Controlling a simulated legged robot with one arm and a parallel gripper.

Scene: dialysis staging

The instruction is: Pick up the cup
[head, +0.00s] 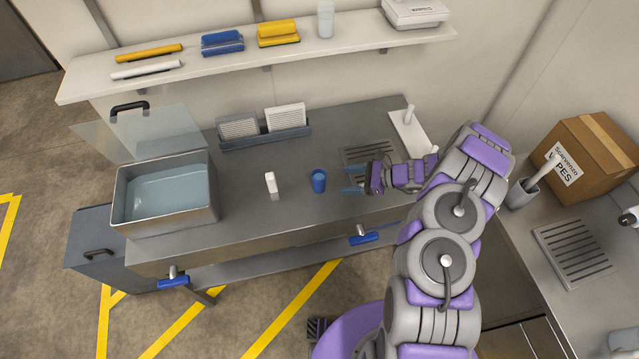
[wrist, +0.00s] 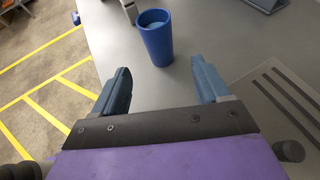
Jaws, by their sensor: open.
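The blue cup (head: 319,181) stands upright on the grey steel counter (head: 240,195), right of a small white bottle-like object (head: 271,186). In the wrist view the cup (wrist: 155,38) stands ahead of my gripper, roughly centred between the fingers but beyond their tips. Its open top shows a lighter blue inside. My gripper (head: 353,180) is open and empty, just right of the cup in the head view. Its two blue fingers (wrist: 160,78) are spread apart in the wrist view and do not touch the cup.
A steel basin of bluish liquid (head: 205,212) with a raised clear lid (head: 150,135) stands left. A rack with white filters (head: 265,137) is behind the cup. A drain grate (head: 362,152) lies near my gripper.

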